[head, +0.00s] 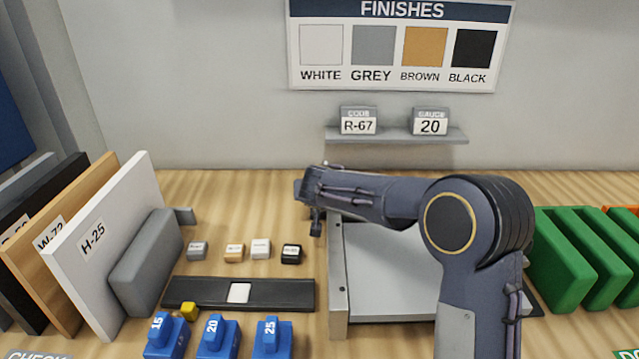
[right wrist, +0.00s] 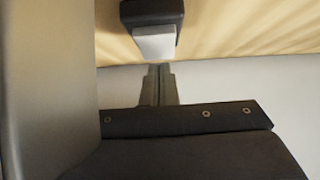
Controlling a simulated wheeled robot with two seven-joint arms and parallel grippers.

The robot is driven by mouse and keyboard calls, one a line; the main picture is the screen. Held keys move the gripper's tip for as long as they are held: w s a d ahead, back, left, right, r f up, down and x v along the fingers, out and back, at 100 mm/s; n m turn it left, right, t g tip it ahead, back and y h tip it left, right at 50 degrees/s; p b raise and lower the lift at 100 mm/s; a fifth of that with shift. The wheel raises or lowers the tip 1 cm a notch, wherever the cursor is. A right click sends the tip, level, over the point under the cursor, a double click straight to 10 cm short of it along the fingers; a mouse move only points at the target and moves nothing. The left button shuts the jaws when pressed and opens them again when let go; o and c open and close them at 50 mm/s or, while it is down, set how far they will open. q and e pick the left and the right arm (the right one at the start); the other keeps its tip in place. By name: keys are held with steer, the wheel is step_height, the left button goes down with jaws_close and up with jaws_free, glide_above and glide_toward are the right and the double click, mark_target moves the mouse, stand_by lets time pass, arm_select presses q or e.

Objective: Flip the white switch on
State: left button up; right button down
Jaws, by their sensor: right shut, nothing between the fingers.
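The white switch (head: 261,248) is a small white block on the wooden bench, between a brown one (head: 234,252) and a black one (head: 291,253). I cannot tell whether it is on or off. My right gripper (head: 316,228) is behind and to the right of the black block, apart from the white switch. In the right wrist view its fingers (right wrist: 158,84) are shut and empty. Just beyond them in that view is a dark block with a pale grey face (right wrist: 154,43); I cannot tell which item it is. My left gripper is not in view.
A dark strip with a white tile (head: 239,292) lies in front of the blocks. Blue numbered blocks (head: 217,338) stand nearer. Upright boards (head: 100,250) are at left, a grey tray (head: 390,270) partly behind my right arm, green blocks (head: 570,258) at right.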

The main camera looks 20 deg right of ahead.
steer(key=shift+f, duration=0.2)
steer(key=p, duration=0.2)
steer(key=shift+w+r+g+p, duration=0.2)
steer(key=shift+g+p, duration=0.1)
steer(key=shift+g, duration=0.1)
steer(key=shift+f+b, duration=0.45)
steer(key=shift+s, duration=0.1)
